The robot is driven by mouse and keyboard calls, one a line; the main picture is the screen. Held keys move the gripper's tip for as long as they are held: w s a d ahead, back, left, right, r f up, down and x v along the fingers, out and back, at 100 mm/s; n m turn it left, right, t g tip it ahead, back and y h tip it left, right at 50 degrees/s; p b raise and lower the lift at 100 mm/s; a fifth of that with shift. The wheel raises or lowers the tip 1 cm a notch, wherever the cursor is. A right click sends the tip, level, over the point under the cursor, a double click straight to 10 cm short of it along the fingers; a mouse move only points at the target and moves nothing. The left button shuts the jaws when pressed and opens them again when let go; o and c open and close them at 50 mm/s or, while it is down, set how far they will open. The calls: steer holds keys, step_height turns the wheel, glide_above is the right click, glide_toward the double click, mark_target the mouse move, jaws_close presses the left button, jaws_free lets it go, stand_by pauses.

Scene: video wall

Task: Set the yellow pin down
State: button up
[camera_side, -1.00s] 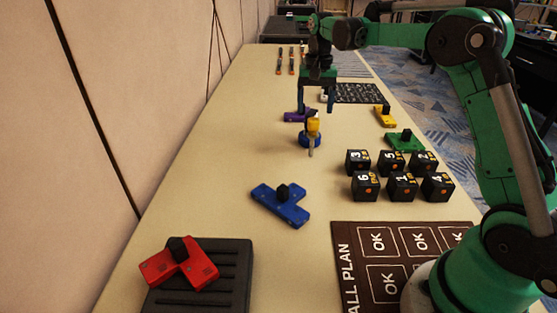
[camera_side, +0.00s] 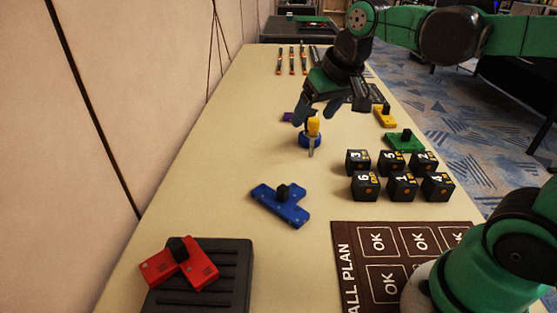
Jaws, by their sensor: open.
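The yellow pin (camera_side: 314,126) is upright at a round blue piece (camera_side: 304,141) in the middle of the table, with a thin pale part reaching down in front of the blue. I cannot tell whether it stands in the blue piece or before it. My gripper (camera_side: 317,112) is open and tilted, just above and behind the pin in the picture. Its fingers are not closed on the pin; whether one touches the pin's top is unclear.
Black numbered cubes (camera_side: 401,187) stand to the right. Blue (camera_side: 280,205), green (camera_side: 405,141), yellow (camera_side: 384,117) and partly hidden purple (camera_side: 287,117) pieces lie around. A red piece (camera_side: 179,264) rests on a black ribbed block (camera_side: 225,280).

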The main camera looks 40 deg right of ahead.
steer(key=s+a+f+n+t, duration=0.1)
steer(key=s+a+f+n, duration=0.1)
steer(key=s+f, duration=0.1)
steer(key=shift+s+a+f+t, duration=0.3)
steer(key=shift+s+a, duration=0.1)
steer(key=shift+s, duration=0.3)
steer(key=shift+s+a+f+n+y, duration=0.15)
steer(key=shift+s+f+n+y, duration=0.1)
steer(key=shift+f+n+y, duration=0.1)
steer(key=c, duration=0.4)
steer(key=shift+c, duration=0.2)
